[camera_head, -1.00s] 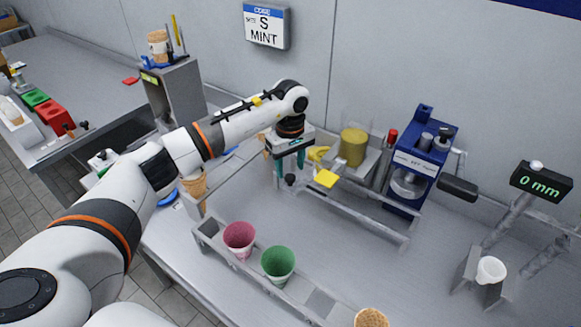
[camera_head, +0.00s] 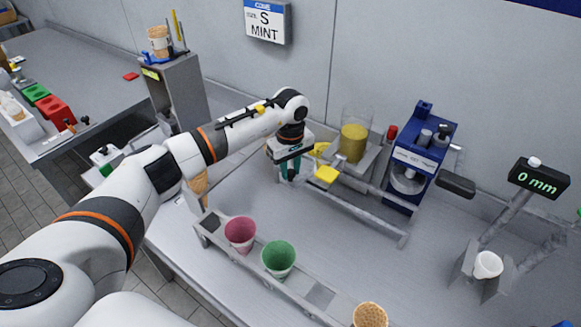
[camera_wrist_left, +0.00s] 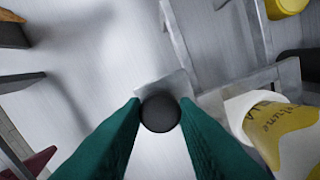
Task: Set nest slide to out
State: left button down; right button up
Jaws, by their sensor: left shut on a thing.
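My left gripper (camera_head: 290,172) is at the left end of the grey rail frame (camera_head: 365,212) on the bench. In the left wrist view its teal fingers (camera_wrist_left: 161,106) are shut on a round black knob (camera_wrist_left: 160,114). A small grey metal plate (camera_wrist_left: 172,84) shows just beyond the knob; I take the knob and plate for the nest slide's handle, but no label shows. In the head view the gripper hides the knob. My right gripper is not in view.
A blue press (camera_head: 420,160) stands further right. A rack with a pink cup (camera_head: 240,232) and a green cup (camera_head: 279,258) is in front. A "0 mm" display (camera_head: 540,178) is at right.

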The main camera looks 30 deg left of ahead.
pick_arm(q)
jog(key=shift+a+f+b, duration=0.1)
jog(key=shift+a+b, duration=0.2)
jog(key=w+a+b, duration=0.1)
jog(key=a+b, duration=0.2)
jog(key=a, duration=0.5)
jog(key=shift+w+r+b, duration=0.15)
jog(key=shift+r+b, duration=0.1)
jog(key=shift+b, duration=0.15)
jog(key=c, duration=1.3)
grip_release()
jog(key=shift+o, duration=0.9)
jog(key=shift+a+f, duration=0.1)
